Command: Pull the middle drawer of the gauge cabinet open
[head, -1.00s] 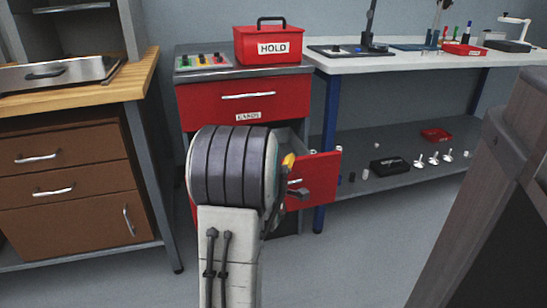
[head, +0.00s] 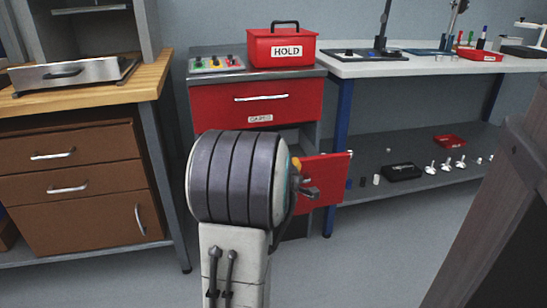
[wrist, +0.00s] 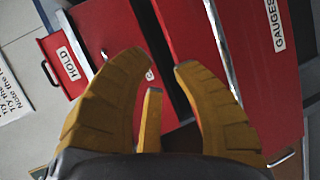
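The gauge cabinet (head: 322,105) is red with a grey top. In the head view my arm hides most of the gripper and the left part of the drawer front; a yellow finger shows beside that front.
A wooden bench (head: 85,95) is at left, a white table (head: 420,68) with a lower shelf (head: 410,182) at right. A dark brown panel fills the near right.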

